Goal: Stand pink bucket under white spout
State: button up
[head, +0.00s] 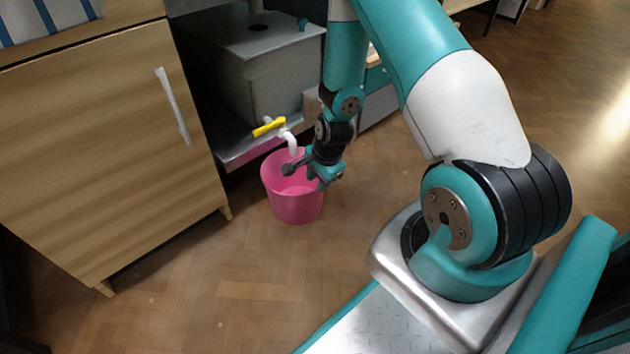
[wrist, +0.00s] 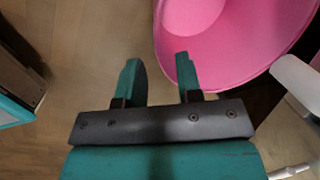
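The pink bucket (head: 294,207) stands upright on the floor in the head view, in front of the grey tank. The white spout (head: 291,139), with a yellow handle, points down, its end appearing over the bucket's far rim. My gripper (head: 305,176) is at the bucket's right side, near the rim. In the wrist view my gripper (wrist: 157,60) is open, with bare floor showing between its fingers. The bucket (wrist: 235,75) fills the upper right there, its rim passing behind the right fingertip; I cannot tell whether they touch. The white spout (wrist: 297,80) shows at the right edge.
A wooden cabinet (head: 115,150) stands left of the bucket. The grey tank (head: 262,75) sits on a low shelf (head: 245,150) behind it. The wooden floor (head: 210,290) in front of the bucket is clear.

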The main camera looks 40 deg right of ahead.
jog(key=s+a+r+n+y+p, duration=0.1)
jog(key=a+r+n, duration=0.55)
jog(key=r, duration=0.65)
jog(key=s+a+r+n+y+p, duration=0.1)
jog(key=s+a+r+n+p, duration=0.1)
jog(key=a+r+n, duration=0.8)
jog(key=s+a+r+n+g, duration=0.1)
jog(key=s+a+r+n, duration=0.2)
jog(key=s+r, duration=0.4)
jog(key=s+a+r+n+g+y, duration=0.1)
jog(key=s+a+r+n, duration=0.2)
jog(key=s+r+n, duration=0.2)
jog(key=s+r, duration=0.3)
jog(key=shift+s+a+r, duration=0.25)
jog(key=shift+s, duration=0.1)
jog(key=shift+d, duration=0.15)
